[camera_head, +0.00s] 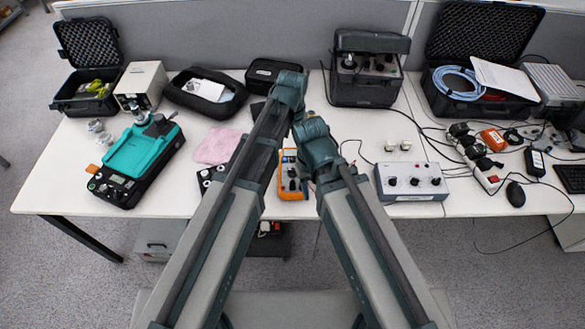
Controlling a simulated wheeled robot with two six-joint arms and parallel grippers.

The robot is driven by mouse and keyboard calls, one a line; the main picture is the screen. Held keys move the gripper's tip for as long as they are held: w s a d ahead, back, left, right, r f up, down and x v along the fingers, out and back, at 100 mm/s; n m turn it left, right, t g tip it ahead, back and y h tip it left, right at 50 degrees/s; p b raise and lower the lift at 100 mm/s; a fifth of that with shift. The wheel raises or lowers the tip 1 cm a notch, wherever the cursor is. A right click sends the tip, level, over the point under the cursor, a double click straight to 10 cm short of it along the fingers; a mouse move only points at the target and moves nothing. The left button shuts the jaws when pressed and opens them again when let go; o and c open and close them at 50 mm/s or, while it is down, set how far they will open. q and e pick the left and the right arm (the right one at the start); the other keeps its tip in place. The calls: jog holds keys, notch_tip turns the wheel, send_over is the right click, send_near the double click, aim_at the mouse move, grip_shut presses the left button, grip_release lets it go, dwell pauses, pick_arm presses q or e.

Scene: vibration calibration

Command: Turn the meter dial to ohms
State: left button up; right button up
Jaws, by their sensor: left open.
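The meter (290,184) is an orange handheld unit on the table near its front edge, in the middle of the head view. It shows in the gap between my two arms, which hide part of it. Its dark dial is small, and I cannot read its setting. My left arm (290,88) reaches over the table and bends just beyond the meter. My left gripper is open, but the arm links cover much of it; I cannot tell whether it touches the dial. My right arm (312,130) bends near the meter's right side; I cannot make out its gripper.
A pink cloth (217,146) and a teal-topped device (138,152) lie left of the meter. A grey box with black knobs (411,181) stands right, with small metal cylinders (405,145) behind it. Open cases stand behind.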

aim_at(292, 170)
pick_arm(q)
notch_tip(292, 170, down, 14)
jog(key=b, duration=1.3)
jog(key=shift+r, duration=0.25)
grip_shut()
